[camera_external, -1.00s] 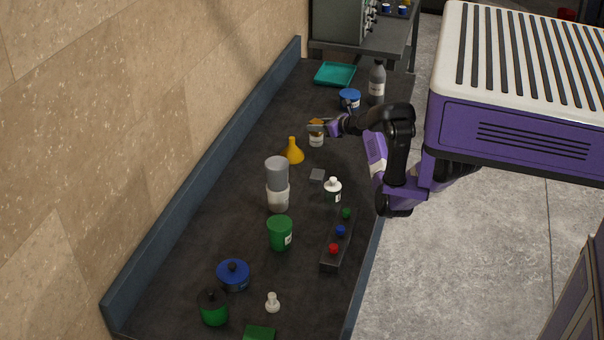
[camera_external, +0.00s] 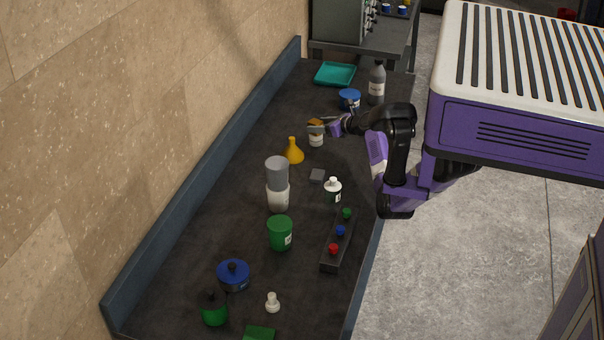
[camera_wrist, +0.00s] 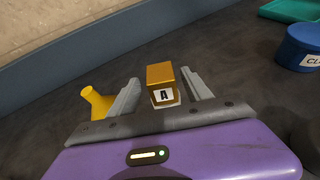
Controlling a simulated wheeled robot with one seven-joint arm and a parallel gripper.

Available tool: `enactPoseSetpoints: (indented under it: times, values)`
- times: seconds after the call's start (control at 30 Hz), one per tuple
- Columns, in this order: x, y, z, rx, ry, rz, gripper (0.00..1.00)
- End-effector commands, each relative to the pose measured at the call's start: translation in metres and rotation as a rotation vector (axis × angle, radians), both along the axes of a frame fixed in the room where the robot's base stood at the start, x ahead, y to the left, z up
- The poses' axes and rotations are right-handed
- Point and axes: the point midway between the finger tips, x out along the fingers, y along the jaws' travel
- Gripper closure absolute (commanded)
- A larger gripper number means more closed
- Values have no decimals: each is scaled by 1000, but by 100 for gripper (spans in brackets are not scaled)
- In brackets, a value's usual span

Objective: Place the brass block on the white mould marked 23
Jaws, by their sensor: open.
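The brass block (camera_wrist: 161,74), with a label "A" on its near face, stands between the two fingers of my gripper (camera_wrist: 160,82) in the wrist view. The fingers are apart, with small gaps visible beside the block. In the external view the brass block (camera_external: 315,121) appears on top of a small white labelled container (camera_external: 316,139), with my gripper (camera_external: 317,124) around it. The container's number is too small to read there, so I cannot confirm it is the mould marked 23.
A yellow funnel (camera_external: 292,152) stands close by on the left. A blue tub (camera_external: 350,98), a grey bottle (camera_external: 377,85) and a teal tray (camera_external: 335,74) are behind. The wall ledge runs along the left.

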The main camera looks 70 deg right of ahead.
Motion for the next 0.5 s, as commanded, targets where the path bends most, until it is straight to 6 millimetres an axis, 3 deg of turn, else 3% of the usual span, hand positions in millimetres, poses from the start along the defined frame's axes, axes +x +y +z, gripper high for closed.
enactPoseSetpoints:
  times: [0.5]
  values:
    - [-79,32,36,-3,0,-1,42]
